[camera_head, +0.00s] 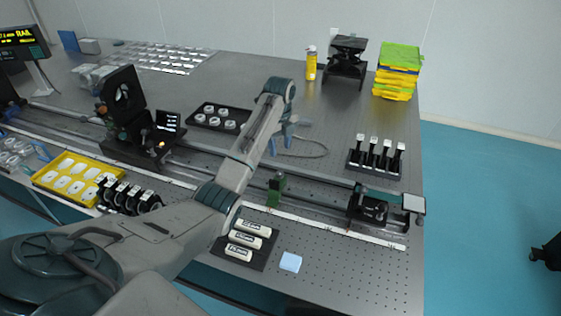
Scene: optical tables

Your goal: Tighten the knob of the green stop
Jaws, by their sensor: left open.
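The green stop (275,189) is a small upright green block on the long rail, right of the middle of the picture. Its knob is too small to make out. My left arm reaches up from the lower left, passes left of the stop and bends down at its far end. My left gripper (284,137) hangs beyond the rail, above and behind the stop in the picture, apart from it. It is open and looks empty. My right gripper is out of view.
The rail (318,219) runs across the optical table (345,278), with a black carriage (368,207) right of the stop. Several black posts (375,159) stand behind at right.

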